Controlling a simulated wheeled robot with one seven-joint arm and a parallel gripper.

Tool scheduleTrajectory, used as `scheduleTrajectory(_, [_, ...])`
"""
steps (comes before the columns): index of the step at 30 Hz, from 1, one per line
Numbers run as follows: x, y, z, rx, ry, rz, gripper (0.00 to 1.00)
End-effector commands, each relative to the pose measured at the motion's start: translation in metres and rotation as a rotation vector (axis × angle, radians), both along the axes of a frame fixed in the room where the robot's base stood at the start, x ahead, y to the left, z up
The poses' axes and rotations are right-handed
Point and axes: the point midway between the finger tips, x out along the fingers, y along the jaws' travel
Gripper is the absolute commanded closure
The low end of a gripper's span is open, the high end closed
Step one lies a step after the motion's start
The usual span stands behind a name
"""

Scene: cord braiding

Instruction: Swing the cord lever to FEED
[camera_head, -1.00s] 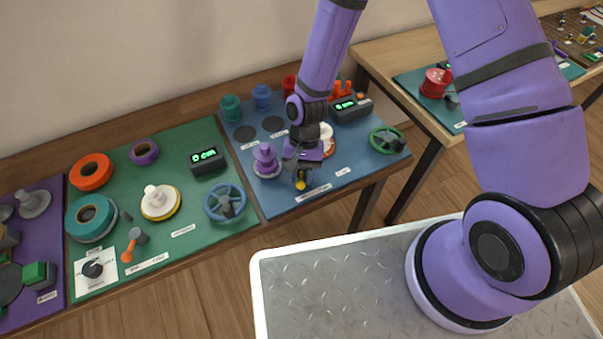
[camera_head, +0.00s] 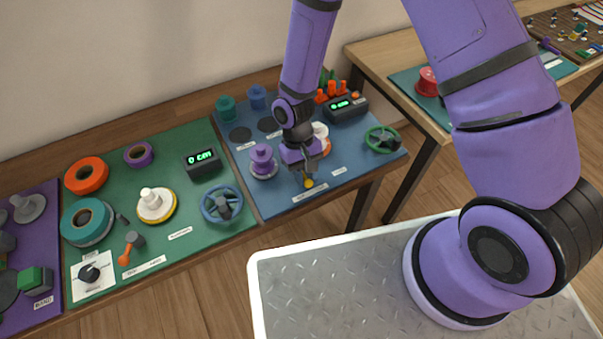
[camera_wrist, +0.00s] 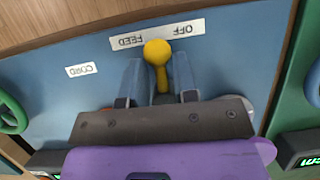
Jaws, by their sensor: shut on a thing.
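The cord lever (camera_head: 308,184) has a yellow knob and stands at the front edge of the blue board. In the wrist view its yellow knob and stem (camera_wrist: 157,51) point to about the middle of the white label strip (camera_wrist: 155,35), between FEED and OFF. The words are upside down there, FEED left and OFF right. My gripper (camera_head: 307,174) is low over the board, shut on the lever. In the wrist view the two fingers (camera_wrist: 160,84) stand on either side of the stem. The lever's pivot is hidden behind the gripper.
A purple spool (camera_head: 262,161) stands left of my gripper on the blue board (camera_head: 237,170). A green handwheel (camera_head: 382,139) and a black display box (camera_head: 345,110) are to the right. A white and orange round piece (camera_head: 321,133) is close behind the gripper. The green board (camera_head: 180,215) adjoins on the left.

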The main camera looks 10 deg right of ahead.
Motion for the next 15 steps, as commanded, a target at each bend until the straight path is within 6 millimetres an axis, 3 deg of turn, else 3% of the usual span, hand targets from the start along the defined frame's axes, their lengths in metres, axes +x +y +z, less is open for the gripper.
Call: scheduleTrajectory(15, [0.007,-0.012,0.0,0.0,-0.001,0.433,0.96])
